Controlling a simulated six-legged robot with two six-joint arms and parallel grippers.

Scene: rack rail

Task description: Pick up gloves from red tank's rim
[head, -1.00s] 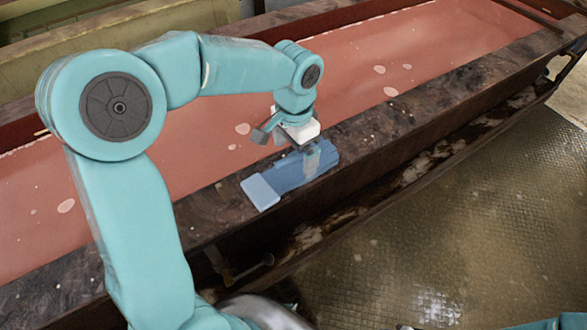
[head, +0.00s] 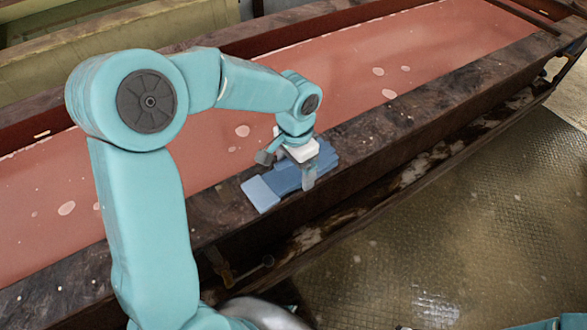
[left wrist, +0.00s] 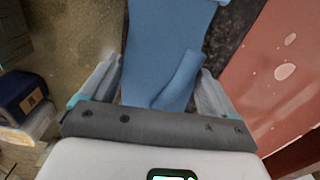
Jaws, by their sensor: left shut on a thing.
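The blue gloves (head: 263,193) lie flat on the dark near rim (head: 375,140) of the tank with red liquid (head: 440,60). Their lighter cuff end points to the lower left. My left gripper (head: 296,172) is down over the middle of the gloves and shut on them, with one finger at the rim's outer edge. In the left wrist view the gloves (left wrist: 165,50) fill the space between the two fingers (left wrist: 155,88). The far finger is partly hidden in the head view. My right gripper is not in view.
A second tank with yellowish liquid (head: 100,65) stands behind. Metal checker-plate floor (head: 450,225) lies in front of the tank. In the left wrist view a dark blue container (left wrist: 22,95) stands at the left. The rim to the right of the gloves is clear.

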